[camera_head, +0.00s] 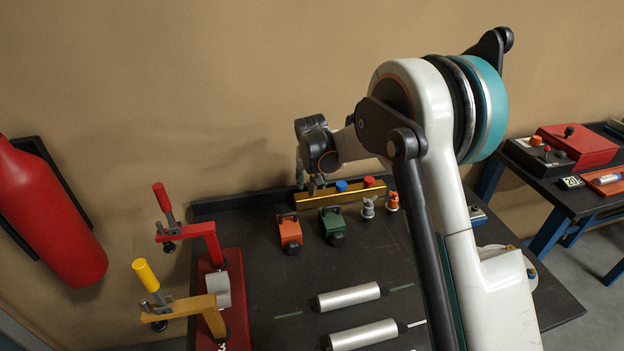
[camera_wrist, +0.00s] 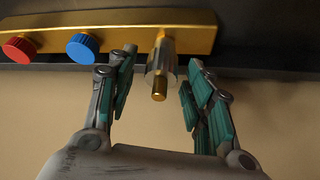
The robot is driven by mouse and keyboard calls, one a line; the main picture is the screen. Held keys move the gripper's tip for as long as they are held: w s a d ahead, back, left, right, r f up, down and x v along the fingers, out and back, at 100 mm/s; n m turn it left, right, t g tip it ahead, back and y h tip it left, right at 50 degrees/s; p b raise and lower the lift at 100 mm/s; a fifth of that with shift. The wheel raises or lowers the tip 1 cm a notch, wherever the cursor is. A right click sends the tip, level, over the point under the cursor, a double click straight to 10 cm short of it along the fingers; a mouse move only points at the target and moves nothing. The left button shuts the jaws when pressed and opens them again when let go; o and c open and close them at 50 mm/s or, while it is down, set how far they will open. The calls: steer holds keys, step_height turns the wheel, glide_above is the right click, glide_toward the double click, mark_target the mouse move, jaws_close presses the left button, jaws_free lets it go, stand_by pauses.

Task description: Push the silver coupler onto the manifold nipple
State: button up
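The gold manifold (camera_head: 335,198) stands at the back of the dark bench against the wall; it also crosses the top of the wrist view (camera_wrist: 200,36). The silver coupler (camera_wrist: 152,68) shows in the wrist view as a sleeve close to the manifold's face, with a gold end toward the camera. Gold also shows between it and the manifold; how far it sits on the nipple I cannot tell. My gripper (camera_wrist: 163,72) is open, its fingers apart on either side of the coupler with visible gaps. In the head view, my gripper (camera_head: 314,186) hides the coupler.
Blue (camera_head: 341,186) and red (camera_head: 369,181) knobs sit on the manifold. Orange (camera_head: 290,233) and green (camera_head: 332,224) blocks and two small fittings (camera_head: 368,207) stand before it. Toggle clamps (camera_head: 210,240) stand left; silver cylinders (camera_head: 348,297) lie in front.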

steer(key=shift+r, duration=0.1)
steer(key=s+d+r, duration=0.3)
steer(key=s+r, duration=0.4)
steer(key=r, duration=0.2)
steer(key=s+d+r, duration=0.3)
steer(key=s+r, duration=0.3)
steer(key=r, duration=0.3)
steer(key=s+d+r+t, duration=0.1)
steer(key=s+d+r, duration=0.1)
steer(key=s, duration=0.4)
steer(key=s+d+r, duration=0.2)
steer(key=s+d, duration=0.1)
steer(key=s, duration=0.3)
steer(key=s+d+f+t, duration=0.1)
steer(key=s+d+f, duration=0.1)
steer(key=s, duration=0.7)
steer(key=s+d+f, duration=0.3)
steer(key=s, duration=0.7)
steer(key=shift+d+n+t, duration=0.15)
steer(key=shift+n+t, duration=0.25)
steer(key=shift+f, duration=0.1)
